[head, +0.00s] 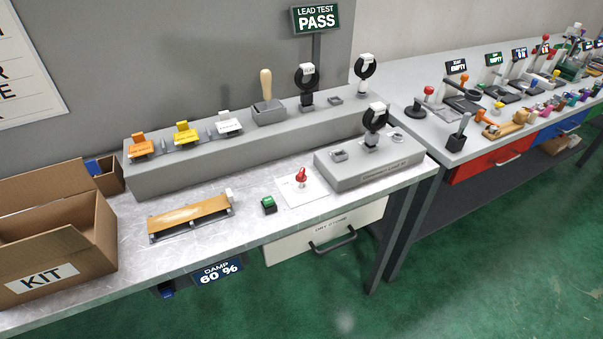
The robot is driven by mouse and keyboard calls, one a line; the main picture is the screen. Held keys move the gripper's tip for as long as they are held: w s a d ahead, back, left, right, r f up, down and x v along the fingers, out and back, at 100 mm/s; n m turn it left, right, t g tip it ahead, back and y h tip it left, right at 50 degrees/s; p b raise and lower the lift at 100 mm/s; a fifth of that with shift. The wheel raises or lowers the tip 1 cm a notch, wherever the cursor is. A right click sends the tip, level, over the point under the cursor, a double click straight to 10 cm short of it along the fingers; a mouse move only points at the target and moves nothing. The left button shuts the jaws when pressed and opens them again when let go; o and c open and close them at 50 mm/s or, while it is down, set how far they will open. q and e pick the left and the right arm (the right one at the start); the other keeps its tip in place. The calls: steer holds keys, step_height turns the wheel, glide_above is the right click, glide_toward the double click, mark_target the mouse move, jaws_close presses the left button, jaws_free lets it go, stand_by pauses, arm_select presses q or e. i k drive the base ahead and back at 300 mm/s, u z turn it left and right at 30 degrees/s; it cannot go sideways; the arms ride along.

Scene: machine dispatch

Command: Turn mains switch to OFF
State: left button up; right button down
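No label reading mains or OFF can be read in the head view. A red-handled switch (301,176) stands on a white plate (310,194) near the front of the metal bench; whether it is the mains switch, and its setting, I cannot tell. A grey block with an upright wooden handle (266,84) stands on the raised back shelf. Neither of my grippers is in view.
An open KIT box (90,235) fills the bench's left end. A wooden-topped piece (190,216) lies on the bench (260,232). A "LEAD TEST PASS" sign (316,18) is behind. Below are a drawer (300,241) and a "DAMP 60 %" display (220,271).

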mark_target(300, 177)
steer(key=k, duration=0.5)
steer(key=u, duration=0.85)
steer(key=i, duration=0.8)
steer(key=z, duration=0.05)
